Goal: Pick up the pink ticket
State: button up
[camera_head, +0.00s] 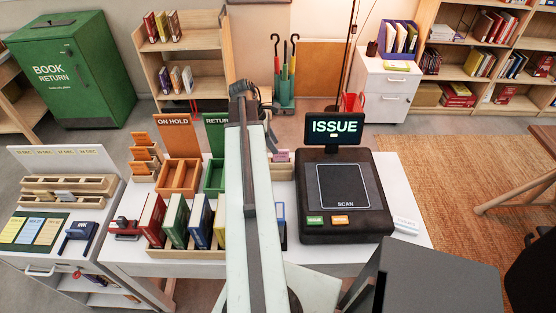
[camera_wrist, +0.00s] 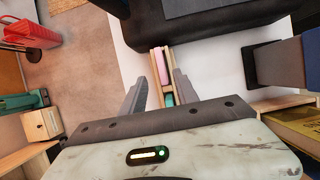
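The pink ticket (camera_wrist: 161,66) stands in a small wooden holder (camera_wrist: 152,62), with a teal piece (camera_wrist: 168,99) nearer me in the same holder. In the head view a small bit of pink (camera_head: 282,154) shows above the holder (camera_head: 284,171), just right of my arm. My gripper (camera_wrist: 159,77) is open and empty. In the wrist view its two fingers lie on either side of the holder, apart from the pink ticket. I cannot tell their height above it. In the head view my arm hides part of this area.
The black scan station (camera_head: 343,195) with its ISSUE screen (camera_head: 335,129) stands close right of the holder. Left of my arm are an orange tray (camera_head: 180,176), a green tray (camera_head: 215,176) and several upright books (camera_head: 176,218). Bare white tabletop (camera_head: 402,190) shows at the right.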

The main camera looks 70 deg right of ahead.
aim_at(280, 154)
jog(key=b+x, duration=0.4)
jog(key=x, duration=0.2)
jog(key=shift+s+a+f+b, duration=0.1)
jog(key=shift+s+a+b, duration=0.05)
jog(key=shift+s+b, duration=0.2)
jog(key=shift+r, duration=0.2)
grip_shut()
